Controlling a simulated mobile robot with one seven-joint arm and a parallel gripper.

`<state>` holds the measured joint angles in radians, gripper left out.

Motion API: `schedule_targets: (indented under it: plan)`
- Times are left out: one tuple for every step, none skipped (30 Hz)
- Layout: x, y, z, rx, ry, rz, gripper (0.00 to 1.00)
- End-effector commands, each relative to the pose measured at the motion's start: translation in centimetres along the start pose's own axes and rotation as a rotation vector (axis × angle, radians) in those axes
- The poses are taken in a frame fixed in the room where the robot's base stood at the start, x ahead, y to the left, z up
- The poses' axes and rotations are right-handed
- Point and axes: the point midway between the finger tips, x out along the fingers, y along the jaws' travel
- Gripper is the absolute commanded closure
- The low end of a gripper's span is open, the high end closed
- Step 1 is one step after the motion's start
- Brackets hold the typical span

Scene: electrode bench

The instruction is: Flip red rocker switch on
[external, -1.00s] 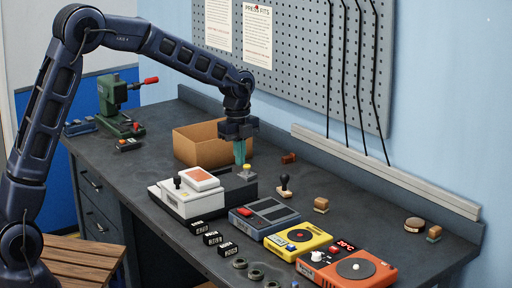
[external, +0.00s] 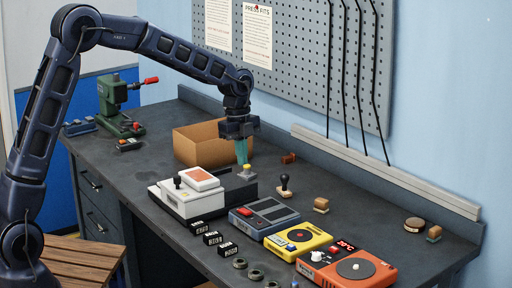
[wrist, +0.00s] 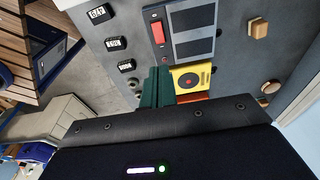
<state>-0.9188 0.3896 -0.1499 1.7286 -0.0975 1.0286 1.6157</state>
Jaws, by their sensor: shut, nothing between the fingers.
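A red rocker switch (external: 244,211) sits at the left end of a blue-grey device (external: 272,227) on the bench. In the wrist view the red switch (wrist: 158,33) is a long red piece beside two dark panels of the blue-grey device (wrist: 206,14). My gripper (external: 242,162) has teal fingers and points down. In the wrist view the fingers (wrist: 157,85) show below the switch and hide part of a yellow device.
A white-topped machine (external: 190,200) and an open cardboard box (external: 197,145) stand near my gripper. The yellow device (external: 298,239) and an orange device (external: 347,269) lie to the right. Several small black blocks (external: 213,238) line the front. Stamps stand at the back.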

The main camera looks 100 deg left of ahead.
Motion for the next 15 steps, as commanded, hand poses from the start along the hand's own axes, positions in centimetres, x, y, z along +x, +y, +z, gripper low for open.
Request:
schedule_targets:
  plan:
    - [0.0, 0.0, 0.0, 0.0, 0.0, 0.0, 1.0]
    - [0.0, 0.0, 0.0, 0.0, 0.0, 0.0, 1.0]
    - [0.1, 0.0, 0.0, 0.0, 0.0, 0.0, 1.0]
    - [0.2, 0.0, 0.0, 0.0, 0.0, 0.001, 1.0]
    - [0.3, 0.0, 0.0, 0.0, 0.0, 0.001, 1.0]
    - [0.6, 0.0, 0.0, 0.0, 0.0, 0.002, 1.0]
    - [0.9, 0.0, 0.0, 0.0, 0.0, 0.002, 1.0]
    - [1.2, 0.0, 0.0, 0.0, 0.0, 0.003, 1.0]
    - [1.8, 0.0, 0.0, 0.0, 0.0, 0.003, 1.0]
    - [2.2, 0.1, 0.0, 0.0, 0.0, 0.003, 1.0]
    - [2.7, 0.1, 0.0, 0.0, 0.0, 0.004, 1.0]
    - [3.3, 0.1, 0.0, 0.0, 0.0, 0.004, 1.0]
    - [3.8, 0.0, 0.0, 0.0, 0.0, 0.003, 1.0]
    - [4.4, 0.0, 0.0, 0.0, 0.0, 0.003, 1.0]
    - [5.1, 0.1, 0.0, 0.0, 0.0, 0.004, 1.0]
